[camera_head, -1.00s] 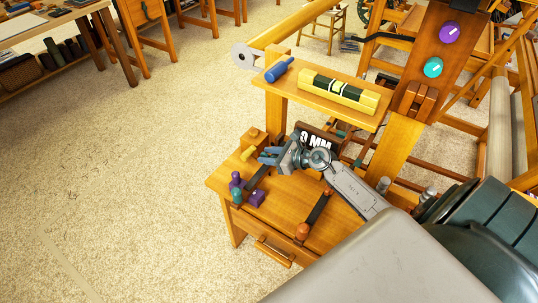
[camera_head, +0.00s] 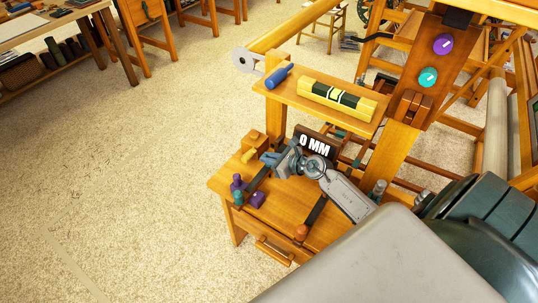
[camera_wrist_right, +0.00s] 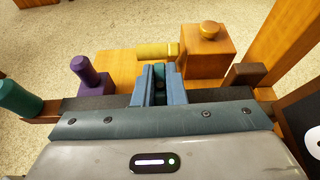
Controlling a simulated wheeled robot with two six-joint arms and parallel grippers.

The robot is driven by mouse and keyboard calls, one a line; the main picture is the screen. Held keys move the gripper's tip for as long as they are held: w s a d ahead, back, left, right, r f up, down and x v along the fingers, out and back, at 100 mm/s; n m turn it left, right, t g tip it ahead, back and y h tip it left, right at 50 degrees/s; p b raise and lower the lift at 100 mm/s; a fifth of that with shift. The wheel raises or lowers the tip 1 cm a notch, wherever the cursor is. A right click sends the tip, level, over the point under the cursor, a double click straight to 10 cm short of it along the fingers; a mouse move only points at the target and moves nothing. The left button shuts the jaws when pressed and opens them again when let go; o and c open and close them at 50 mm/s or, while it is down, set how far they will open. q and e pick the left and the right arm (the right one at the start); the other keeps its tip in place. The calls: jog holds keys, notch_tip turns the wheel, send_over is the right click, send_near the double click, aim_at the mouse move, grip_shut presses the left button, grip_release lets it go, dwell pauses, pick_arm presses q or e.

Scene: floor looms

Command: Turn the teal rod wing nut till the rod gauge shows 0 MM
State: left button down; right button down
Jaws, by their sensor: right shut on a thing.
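The rod gauge (camera_head: 314,142) is a dark plate behind my right gripper in the head view, and it reads 0 MM in white. My right gripper (camera_head: 270,158) is over the loom's small wooden table, pointing left. In the right wrist view its blue fingers (camera_wrist_right: 159,84) are close together, shut on a small dark teal piece (camera_wrist_right: 159,77). This looks like the teal rod wing nut, but the fingers hide most of it. My left gripper is not in view.
A yellow rod (camera_wrist_right: 156,51) and a wooden block with a round knob (camera_wrist_right: 207,58) lie just beyond the fingers. A purple peg (camera_wrist_right: 90,76) and a teal peg (camera_wrist_right: 18,98) stand to the left. A shelf (camera_head: 291,95) with a yellow-green bar (camera_head: 337,95) is above.

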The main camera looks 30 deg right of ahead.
jog(key=c, duration=1.5)
grip_release()
jog(key=v, duration=1.1)
jog(key=shift+w, duration=0.1)
jog(key=shift+f, duration=0.1)
